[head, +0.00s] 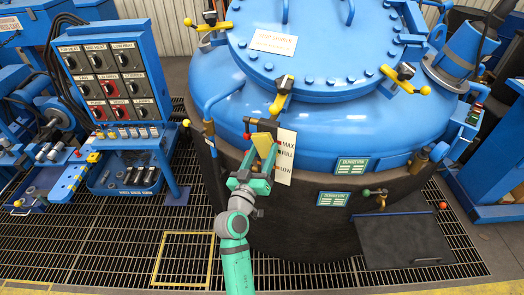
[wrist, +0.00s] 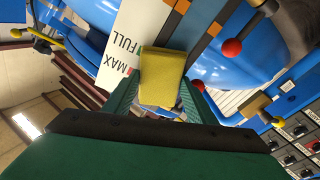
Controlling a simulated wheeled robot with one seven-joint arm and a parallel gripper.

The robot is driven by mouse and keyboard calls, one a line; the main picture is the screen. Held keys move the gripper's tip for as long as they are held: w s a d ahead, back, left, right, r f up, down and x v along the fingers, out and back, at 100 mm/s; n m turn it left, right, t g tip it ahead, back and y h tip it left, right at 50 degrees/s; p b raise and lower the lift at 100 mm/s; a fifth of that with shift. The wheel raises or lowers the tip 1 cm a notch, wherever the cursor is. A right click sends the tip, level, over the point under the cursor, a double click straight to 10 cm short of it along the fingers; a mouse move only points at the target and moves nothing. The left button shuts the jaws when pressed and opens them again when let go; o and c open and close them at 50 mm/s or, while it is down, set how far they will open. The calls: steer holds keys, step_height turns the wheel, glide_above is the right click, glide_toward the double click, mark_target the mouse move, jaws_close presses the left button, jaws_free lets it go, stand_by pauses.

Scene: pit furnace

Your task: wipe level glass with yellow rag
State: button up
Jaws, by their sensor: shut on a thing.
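The yellow rag (head: 265,145) is a small folded block at the tip of my arm, in front of the furnace. My gripper (head: 258,172) is shut on it, and the wrist view shows the rag (wrist: 162,78) between the green fingers. The level glass (wrist: 203,40) runs past the rag, beside a white plate (head: 285,156) marked MAX, FULL and LOW. In the wrist view the rag overlaps the lower part of the glass and the plate's edge. I cannot tell whether it touches them. In the head view the rag and gripper hide most of the glass.
The blue furnace vessel (head: 330,105) fills the centre. A red knob (wrist: 231,48) sticks out close to the rag. A switch panel (head: 113,85) and a blue bench (head: 75,175) stand at left. Yellow-handled clamps (head: 281,95) ring the lid. Floor grating (head: 120,235) lies open at front left.

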steer(key=shift+v, duration=2)
steer(key=shift+s+a+r, duration=0.15)
steer(key=shift+s+a, duration=0.2)
steer(key=shift+s, duration=0.4)
steer(key=shift+s+a, duration=0.1)
steer(key=shift+v, duration=1.35)
steer(key=shift+r, duration=0.1)
